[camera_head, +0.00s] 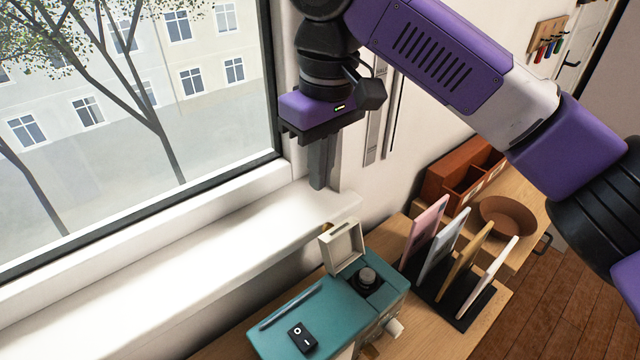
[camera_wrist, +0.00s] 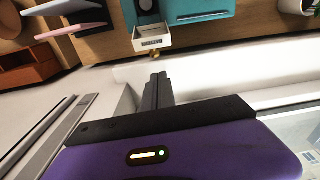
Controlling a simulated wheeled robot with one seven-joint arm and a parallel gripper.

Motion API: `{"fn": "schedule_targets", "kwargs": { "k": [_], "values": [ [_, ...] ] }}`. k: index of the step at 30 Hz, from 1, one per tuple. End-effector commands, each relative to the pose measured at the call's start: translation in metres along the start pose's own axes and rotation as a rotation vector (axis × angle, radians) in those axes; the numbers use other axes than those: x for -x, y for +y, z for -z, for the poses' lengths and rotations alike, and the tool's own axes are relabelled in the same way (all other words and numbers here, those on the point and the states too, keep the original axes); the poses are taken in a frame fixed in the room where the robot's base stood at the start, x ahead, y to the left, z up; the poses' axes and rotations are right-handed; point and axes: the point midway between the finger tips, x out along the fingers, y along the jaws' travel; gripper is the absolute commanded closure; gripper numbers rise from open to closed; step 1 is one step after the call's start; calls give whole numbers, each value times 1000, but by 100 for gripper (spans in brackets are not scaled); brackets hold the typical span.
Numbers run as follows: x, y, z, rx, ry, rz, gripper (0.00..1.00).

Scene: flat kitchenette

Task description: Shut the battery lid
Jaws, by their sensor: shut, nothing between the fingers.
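A teal device (camera_head: 312,315) stands on the wooden counter below the windowsill. Its cream battery lid (camera_head: 342,246) stands raised at the device's back edge, open and tilted up. In front of the lid is an open recess with a round dark knob-like part (camera_head: 367,277). The lid (camera_wrist: 151,37) also shows in the wrist view, at the edge of the teal device (camera_wrist: 197,9). My gripper (camera_head: 318,187) is shut and empty, pointing down above the sill, behind and above the lid and apart from it. Its fingers (camera_wrist: 156,78) show shut in the wrist view.
A black rack holding several coloured boards (camera_head: 460,260) stands right of the device. Behind it are an orange-brown box (camera_head: 455,180) and a brown bowl (camera_head: 508,215). The white windowsill (camera_head: 190,270) and window wall border the left. A small black remote-like piece (camera_head: 302,338) lies on the device.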

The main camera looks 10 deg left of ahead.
Motion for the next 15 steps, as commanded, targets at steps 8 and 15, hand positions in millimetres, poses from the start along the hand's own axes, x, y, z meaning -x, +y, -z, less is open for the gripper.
{"fn": "schedule_targets", "kwargs": {
  "k": [8, 15],
  "values": [
    [-44, 1, -1, -1, -2, 0, 100],
    [-79, 0, 0, 0, 0, 0, 100]
  ]
}}
